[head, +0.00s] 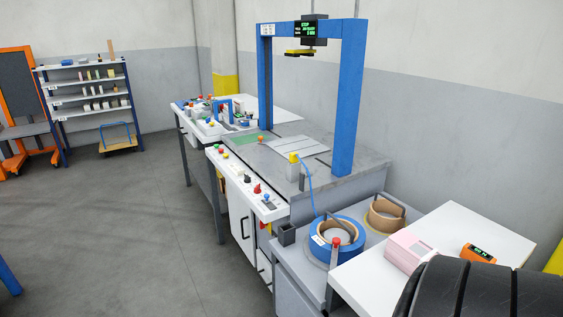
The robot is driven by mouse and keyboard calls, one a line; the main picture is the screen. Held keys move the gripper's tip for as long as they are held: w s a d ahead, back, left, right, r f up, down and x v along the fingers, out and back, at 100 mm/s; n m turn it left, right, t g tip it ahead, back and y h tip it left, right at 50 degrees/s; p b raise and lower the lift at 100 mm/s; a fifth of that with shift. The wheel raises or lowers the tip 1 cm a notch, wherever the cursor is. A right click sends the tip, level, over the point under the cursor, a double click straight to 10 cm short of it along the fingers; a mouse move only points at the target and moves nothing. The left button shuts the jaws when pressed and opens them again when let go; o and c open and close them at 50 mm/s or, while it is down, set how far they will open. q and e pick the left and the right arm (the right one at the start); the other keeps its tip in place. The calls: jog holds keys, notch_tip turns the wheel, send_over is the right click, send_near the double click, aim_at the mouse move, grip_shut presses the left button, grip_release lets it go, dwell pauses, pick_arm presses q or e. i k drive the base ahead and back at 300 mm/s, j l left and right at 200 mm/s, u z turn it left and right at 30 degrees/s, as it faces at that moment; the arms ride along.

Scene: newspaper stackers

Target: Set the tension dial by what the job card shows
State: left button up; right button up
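The white control panel (240,184) runs along the front of a strapping machine with a blue arch (348,100). It carries several buttons and knobs, among them a black knob (247,179), a red knob (257,188) and a blue-topped control (267,198). Their labels and settings are too small to read, so I cannot tell which is the tension dial. I cannot make out a job card for certain. A dark display (308,29) with green text hangs on the arch, too small to read reliably. Neither of my grippers is in view.
Blue (349,249) and tan (384,217) strap rolls sit on the grey unit right of the machine. A white table (448,225) holds a pink pad (405,251) and an orange device (478,253). The floor (120,220) left of the machine is clear. Shelves (85,87) stand far left.

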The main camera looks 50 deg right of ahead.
aim_at(247, 178)
jog(key=i+l+z, duration=0.2)
jog(key=i+z, duration=0.75)
jog(key=i+j+z, duration=0.15)
jog(key=i+z, duration=0.55)
